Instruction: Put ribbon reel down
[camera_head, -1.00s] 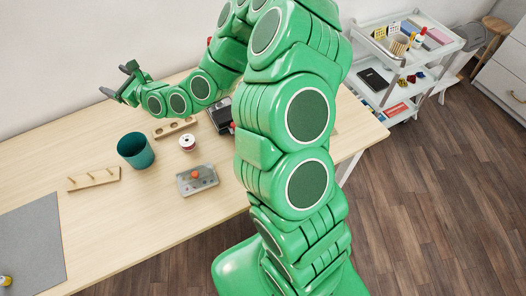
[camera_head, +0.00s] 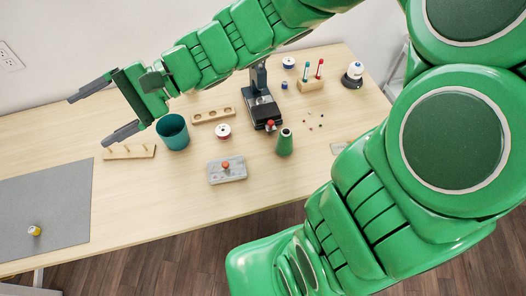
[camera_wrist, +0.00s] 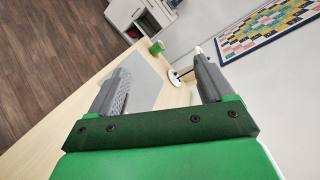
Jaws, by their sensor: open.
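A small white reel with red on it (camera_head: 223,132) stands on the table, between the teal cup and the black sewing machine. It looks like the ribbon reel. My gripper (camera_head: 88,121) is open and empty, raised at the left, clear of both reels. In the wrist view its two grey fingers (camera_wrist: 160,64) are wide apart with nothing between them. No reel shows clearly in the wrist view.
A grey mat (camera_head: 50,200) with a yellow spool (camera_head: 34,231) lies at the left.

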